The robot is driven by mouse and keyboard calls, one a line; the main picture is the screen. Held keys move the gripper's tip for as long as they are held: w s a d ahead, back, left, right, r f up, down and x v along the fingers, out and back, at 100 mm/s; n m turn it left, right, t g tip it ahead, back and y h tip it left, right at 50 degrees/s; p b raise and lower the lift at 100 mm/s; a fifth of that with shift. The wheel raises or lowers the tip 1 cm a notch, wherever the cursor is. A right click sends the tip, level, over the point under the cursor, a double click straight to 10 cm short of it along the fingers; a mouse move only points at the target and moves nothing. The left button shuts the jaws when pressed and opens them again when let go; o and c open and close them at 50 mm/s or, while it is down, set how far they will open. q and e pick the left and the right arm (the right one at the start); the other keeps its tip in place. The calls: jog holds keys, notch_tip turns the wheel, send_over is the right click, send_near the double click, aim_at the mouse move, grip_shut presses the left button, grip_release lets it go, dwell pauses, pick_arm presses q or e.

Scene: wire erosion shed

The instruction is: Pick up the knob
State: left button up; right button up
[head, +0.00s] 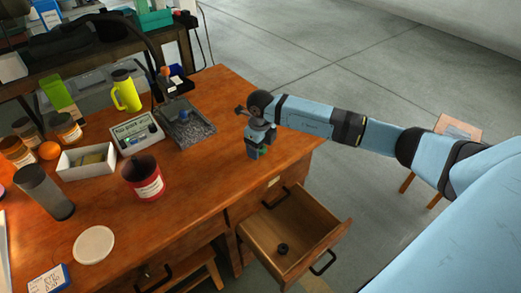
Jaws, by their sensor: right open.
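A small dark round piece, which looks like the knob (283,249), lies on the bottom of the open wooden drawer (319,247). My right gripper (257,153) hangs over the right end of the desk top, pointing down. It is above and up the picture from the drawer, well apart from the knob. It is open, and I see nothing held in it, though its fingers are small in the view. My left gripper is not in view.
The wooden desk (190,185) carries a red-black can (144,178), a white box (86,163), a scale (136,133), a yellow jug (125,92), a grey cylinder (44,192) and a white disc (94,245). A stool (457,128) stands at right. The floor beyond the drawer is clear.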

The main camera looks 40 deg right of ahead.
jog(key=c, duration=1)
jog(key=shift+r, duration=0.2)
